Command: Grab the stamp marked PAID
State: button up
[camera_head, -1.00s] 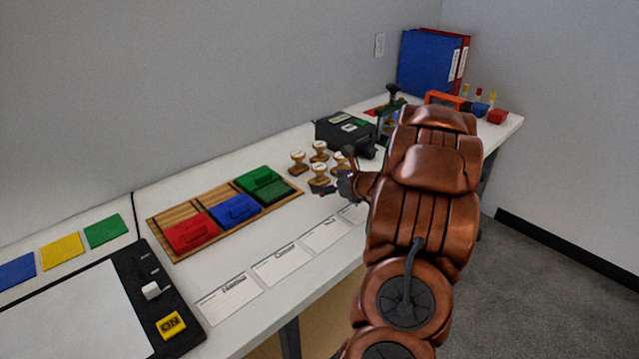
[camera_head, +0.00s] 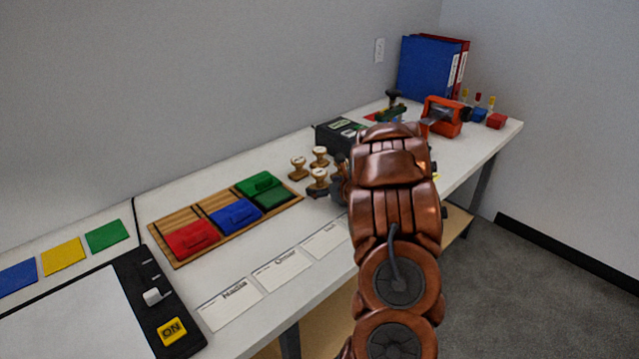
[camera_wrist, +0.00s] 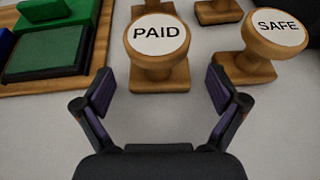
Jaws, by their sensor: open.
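The stamp marked PAID (camera_wrist: 158,36) is a wooden stamp with a round white top. In the wrist view it stands upright at top centre, just beyond the gap between my fingers and not touching them. My gripper (camera_wrist: 162,92) is open and empty, with its two purple-padded fingers spread. In the head view my arm hides most of my gripper, which is at the right of the stamp group. One stamp (camera_head: 318,178) stands at the front of that group; its label is too small to read there.
A stamp marked SAFE (camera_wrist: 276,34) stands to the right of PAID, with other stamps behind. A green ink pad (camera_wrist: 45,52) lies at the left on a wooden tray (camera_head: 165,256). White label cards (camera_head: 282,270) lie along the table's front. An orange device (camera_head: 441,117) stands farther back.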

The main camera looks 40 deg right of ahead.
jog(key=shift+w+f, duration=0.15)
jog(key=shift+w, duration=0.2)
jog(key=shift+c, duration=0.2)
jog(key=c, duration=1.2)
